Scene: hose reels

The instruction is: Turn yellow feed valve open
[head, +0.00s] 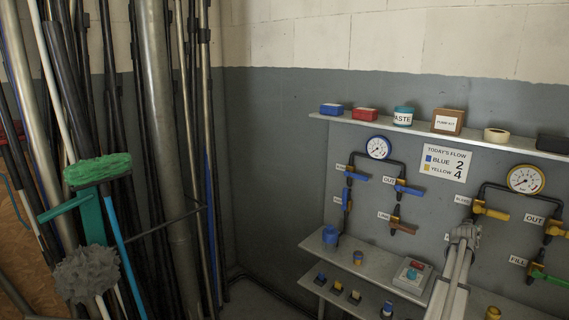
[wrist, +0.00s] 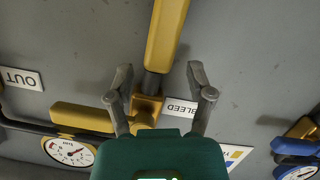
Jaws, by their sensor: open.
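The yellow feed valve (head: 478,207) is on the right wall panel below the yellow-rimmed gauge. Its yellow handle (head: 496,213) points right, roughly level. In the wrist view, which looks upside down, this handle (wrist: 82,117) points left.
An OUT valve (head: 553,230) and a green-handled FILL valve (head: 545,275) are close on the right. Blue-side valves (head: 402,187) are on the left. A shelf (head: 480,143) with boxes runs above; a ledge (head: 385,265) with a button box (head: 412,275) runs below.

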